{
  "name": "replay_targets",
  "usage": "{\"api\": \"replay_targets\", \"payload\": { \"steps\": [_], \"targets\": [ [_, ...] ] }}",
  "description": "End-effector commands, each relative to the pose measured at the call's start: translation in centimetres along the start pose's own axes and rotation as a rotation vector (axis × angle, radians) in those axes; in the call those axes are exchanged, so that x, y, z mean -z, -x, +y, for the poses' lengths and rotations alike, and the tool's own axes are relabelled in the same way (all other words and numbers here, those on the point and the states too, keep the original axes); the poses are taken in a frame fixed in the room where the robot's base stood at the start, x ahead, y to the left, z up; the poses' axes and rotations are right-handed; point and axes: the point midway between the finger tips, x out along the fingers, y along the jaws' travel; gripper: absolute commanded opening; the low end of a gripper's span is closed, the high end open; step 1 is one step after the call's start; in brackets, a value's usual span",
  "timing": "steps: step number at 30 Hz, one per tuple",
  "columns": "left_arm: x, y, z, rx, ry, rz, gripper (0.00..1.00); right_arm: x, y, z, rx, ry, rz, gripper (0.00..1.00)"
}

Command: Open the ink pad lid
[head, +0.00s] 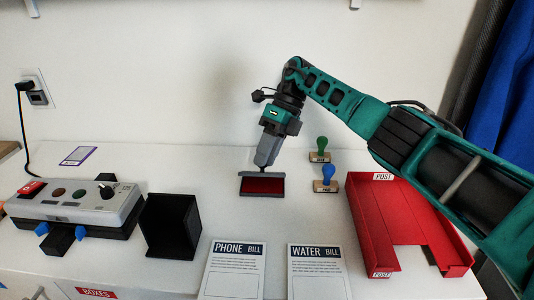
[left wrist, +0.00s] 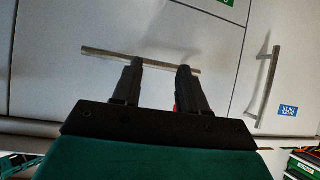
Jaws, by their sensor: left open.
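The ink pad (head: 262,186) lies on the white top in the middle of the head view, its red inked face showing. A thin dark edge, apparently its lid (head: 272,174), stands along the far side of the pad. My right gripper (head: 264,164) points down at this far edge, touching it or very close. Whether its fingers are open or shut does not show. My left gripper (left wrist: 158,75) is open in the left wrist view, with a metal bar handle behind its fingertips; it is far from the ink pad and outside the head view.
A green stamp (head: 321,148) and a blue stamp (head: 326,178) stand right of the pad. A red post tray (head: 372,225) is farther right. Phone bill (head: 232,268) and water bill (head: 318,272) sheets lie in front. A black holder (head: 172,226) and grey device (head: 75,202) stand left.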

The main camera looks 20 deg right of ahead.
Motion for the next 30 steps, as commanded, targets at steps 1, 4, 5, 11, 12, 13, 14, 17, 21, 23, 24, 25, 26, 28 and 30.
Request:
{"api": "replay_targets", "payload": {
  "steps": [1, 4, 5, 11, 12, 13, 14, 17, 21, 23, 24, 25, 26, 28, 30],
  "targets": [
    [0.0, 0.0, 0.0, 0.000, 0.001, -0.001, 0.43, 0.0, 0.0, 0.0, 0.000, 0.000, 0.000, 0.38],
    [0.0, 0.0, 0.0, 0.000, 0.001, -0.001, 0.43, 0.0, 0.0, 0.0, 0.000, -0.001, 0.000, 0.47],
    [0.0, 0.0, 0.0, 0.000, 0.002, 0.000, 0.43, 0.0, 0.0, 0.0, 0.000, -0.001, 0.000, 0.48],
    [0.0, 0.0, 0.1, 0.001, 0.008, 0.001, 0.43, 0.0, 0.0, 0.0, 0.001, -0.001, -0.001, 0.48],
    [0.1, 0.0, 0.1, 0.001, 0.009, 0.001, 0.43, 0.0, 0.1, 0.0, 0.001, -0.001, -0.001, 0.48],
    [0.1, 0.0, 0.1, 0.001, 0.010, 0.001, 0.43, 0.0, 0.2, 0.1, 0.001, 0.000, -0.001, 0.48],
    [0.1, 0.0, 0.2, 0.001, 0.011, 0.001, 0.43, -0.1, 0.4, 0.2, 0.001, 0.000, -0.002, 0.48],
    [0.3, 0.1, 0.2, 0.001, 0.012, 0.002, 0.43, -0.2, 1.5, 0.9, 0.003, -0.001, -0.003, 0.48],
    [0.6, 0.3, 0.2, 0.001, 0.011, 0.002, 0.43, -0.6, 4.1, 2.5, 0.004, 0.001, -0.004, 0.48],
    [0.8, 0.5, 0.2, 0.002, 0.011, 0.002, 0.43, -0.7, 5.3, 3.3, 0.004, 0.002, -0.003, 0.48],
    [0.9, 0.5, 0.2, 0.002, 0.011, 0.003, 0.43, -0.8, 6.2, 3.9, 0.004, 0.001, -0.004, 0.48],
    [1.0, 0.6, 0.1, 0.003, 0.010, 0.004, 0.43, -0.9, 6.8, 4.3, 0.003, 0.001, -0.003, 0.48],
    [1.1, 0.6, 0.1, 0.003, 0.009, 0.005, 0.43, -1.0, 7.5, 4.7, 0.003, 0.002, -0.004, 0.48],
    [1.2, 0.7, 0.1, 0.005, 0.008, 0.006, 0.43, -1.2, 9.0, 5.7, 0.003, 0.001, -0.004, 0.48],
    [1.2, 0.8, -0.1, 0.008, 0.007, 0.006, 0.43, -1.4, 10.4, 6.7, 0.003, 0.001, -0.004, 0.48]
  ]
}}
